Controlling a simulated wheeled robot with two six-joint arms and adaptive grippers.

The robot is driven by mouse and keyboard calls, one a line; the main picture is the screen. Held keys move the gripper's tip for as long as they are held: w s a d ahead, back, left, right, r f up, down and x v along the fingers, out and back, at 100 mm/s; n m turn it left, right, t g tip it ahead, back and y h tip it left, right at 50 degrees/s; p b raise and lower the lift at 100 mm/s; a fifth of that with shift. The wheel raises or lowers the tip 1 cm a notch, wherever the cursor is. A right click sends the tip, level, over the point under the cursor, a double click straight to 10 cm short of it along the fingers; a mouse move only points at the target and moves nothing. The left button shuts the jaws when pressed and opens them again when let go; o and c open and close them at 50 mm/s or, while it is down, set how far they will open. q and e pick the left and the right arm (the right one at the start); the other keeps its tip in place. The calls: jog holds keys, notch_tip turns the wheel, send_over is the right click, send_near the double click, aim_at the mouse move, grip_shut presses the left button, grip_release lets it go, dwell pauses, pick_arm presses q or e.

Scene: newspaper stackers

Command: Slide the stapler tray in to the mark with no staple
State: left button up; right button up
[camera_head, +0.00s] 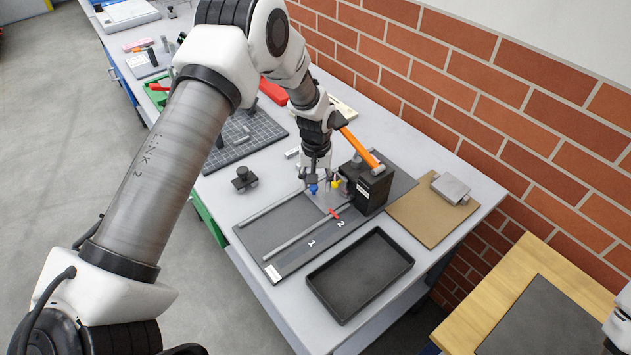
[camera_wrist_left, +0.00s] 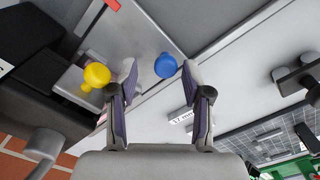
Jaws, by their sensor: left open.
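The black stapler (camera_head: 372,188) with an orange handle (camera_head: 360,148) stands at the right of a dark base board (camera_head: 290,222) with rails. A light tray plate (camera_head: 325,200) lies beside it, partly hidden by my gripper. A blue knob (camera_head: 313,189) and a yellow knob (camera_head: 336,184) show there. My left gripper (camera_head: 317,182) points down over the tray, open. In the left wrist view the blue knob (camera_wrist_left: 165,66) appears between the open fingertips, nearer the right one; I cannot tell contact. The yellow knob (camera_wrist_left: 96,75) is left of the fingers. My right gripper is out of view.
A red marker (camera_head: 334,213) sits on the front rail near printed marks 1 and 2. An empty black tray (camera_head: 360,274) lies in front. A brown board with a metal block (camera_head: 451,188) is at right. A brick wall runs behind the table.

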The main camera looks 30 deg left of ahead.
pick_arm(q)
notch_tip(320, 180, up, 12)
dwell(0.4)
dwell(0.3)
